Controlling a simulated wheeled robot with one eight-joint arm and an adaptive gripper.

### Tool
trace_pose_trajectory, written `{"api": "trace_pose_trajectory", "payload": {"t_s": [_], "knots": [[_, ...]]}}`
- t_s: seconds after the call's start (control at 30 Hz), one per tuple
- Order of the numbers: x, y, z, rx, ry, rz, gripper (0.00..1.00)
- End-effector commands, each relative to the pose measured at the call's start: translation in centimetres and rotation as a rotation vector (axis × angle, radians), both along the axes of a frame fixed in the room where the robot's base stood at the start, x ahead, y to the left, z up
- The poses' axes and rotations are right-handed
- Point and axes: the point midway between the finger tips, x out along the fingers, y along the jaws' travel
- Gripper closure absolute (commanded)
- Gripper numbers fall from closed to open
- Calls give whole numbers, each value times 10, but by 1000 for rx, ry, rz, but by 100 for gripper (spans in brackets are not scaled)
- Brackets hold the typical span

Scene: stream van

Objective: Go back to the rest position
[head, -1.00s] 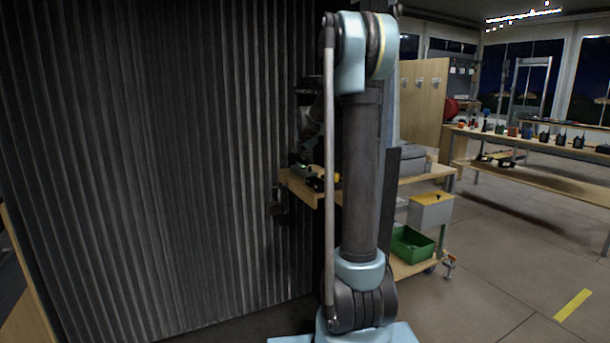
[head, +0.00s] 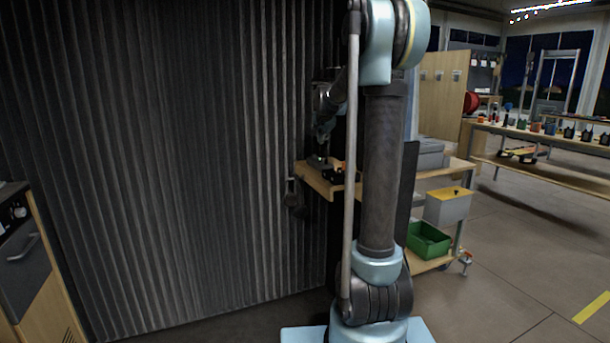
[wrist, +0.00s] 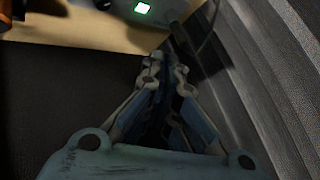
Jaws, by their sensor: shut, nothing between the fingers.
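My gripper (wrist: 166,78) is shut and empty in the wrist view, its blue-grey fingers together. The gripper there is small, dark and partly hidden.
A dark corrugated wall (head: 180,160) fills the left, close to the arm; its ridges also run along the wrist view's right side. A cabinet (head: 35,265) stands at far left. A cart with a green bin (head: 428,240) stands right of the arm.

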Motion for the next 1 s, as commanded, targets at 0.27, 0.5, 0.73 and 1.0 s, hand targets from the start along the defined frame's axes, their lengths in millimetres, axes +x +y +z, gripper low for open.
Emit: {"api": "trace_pose_trajectory", "payload": {"t_s": [0.27, 0.5, 0.73, 1.0], "knots": [[-96, -6, -13, -85, 104, 96, 100], [-189, -9, -36, -159, 208, 208, 100], [-277, -10, -67, -220, 303, 325, 100], [-375, -10, -114, -278, 406, 474, 100]]}}
